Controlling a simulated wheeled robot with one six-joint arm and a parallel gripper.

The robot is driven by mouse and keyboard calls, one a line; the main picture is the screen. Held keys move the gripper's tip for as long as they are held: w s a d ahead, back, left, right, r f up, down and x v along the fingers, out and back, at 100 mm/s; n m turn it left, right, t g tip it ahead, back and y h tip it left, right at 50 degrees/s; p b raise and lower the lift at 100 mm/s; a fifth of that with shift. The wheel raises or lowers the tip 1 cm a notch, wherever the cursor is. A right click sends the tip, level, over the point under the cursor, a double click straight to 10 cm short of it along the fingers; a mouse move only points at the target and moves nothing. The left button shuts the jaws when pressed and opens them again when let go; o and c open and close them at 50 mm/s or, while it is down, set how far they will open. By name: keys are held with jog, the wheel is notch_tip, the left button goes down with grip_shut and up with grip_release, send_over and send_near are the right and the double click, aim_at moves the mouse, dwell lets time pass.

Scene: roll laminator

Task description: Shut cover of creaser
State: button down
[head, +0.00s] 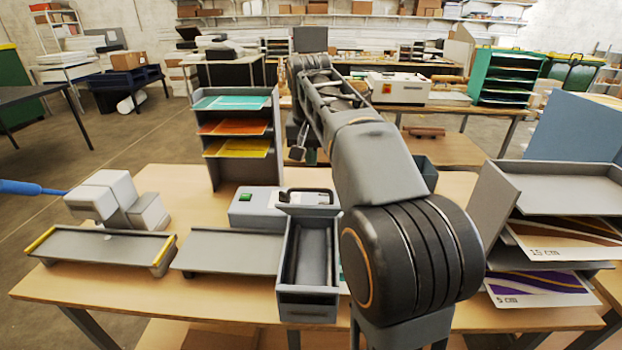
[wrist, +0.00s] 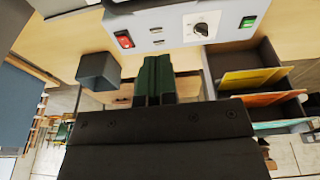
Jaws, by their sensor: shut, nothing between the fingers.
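The creaser is probably the grey machine (head: 256,208) with a green button, in the middle of the front table. In front of it is a narrow open-topped grey box (head: 309,262). A raised flap with a black handle (head: 309,196) stands at the box's back end; it looks like an open cover, but I cannot tell for sure. The wrist view shows a grey machine front (wrist: 170,32) with a red switch, a dial and a green button. My gripper (wrist: 155,62) is shut and empty, a little apart from that front. My arm hides the machine's right side in the head view.
A sheet rack (head: 236,170) stands behind the machine on the left. Grey trays and a white device (head: 105,195) are at left. A sorter with printed sheets (head: 545,265) is at right. A small dark bin (wrist: 98,70) is close beside my gripper.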

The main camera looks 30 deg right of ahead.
jog(key=shift+s+a+f, duration=0.15)
jog(key=shift+s+f, duration=0.15)
jog(key=shift+f, duration=0.4)
jog(key=shift+s+a+f, duration=0.2)
jog(key=shift+s+f, duration=0.15)
jog(key=shift+f, duration=0.4)
jog(key=shift+s+a+f, duration=0.15)
jog(key=shift+s+f, duration=0.15)
jog(key=shift+f, duration=0.4)
jog(key=shift+f, duration=0.1)
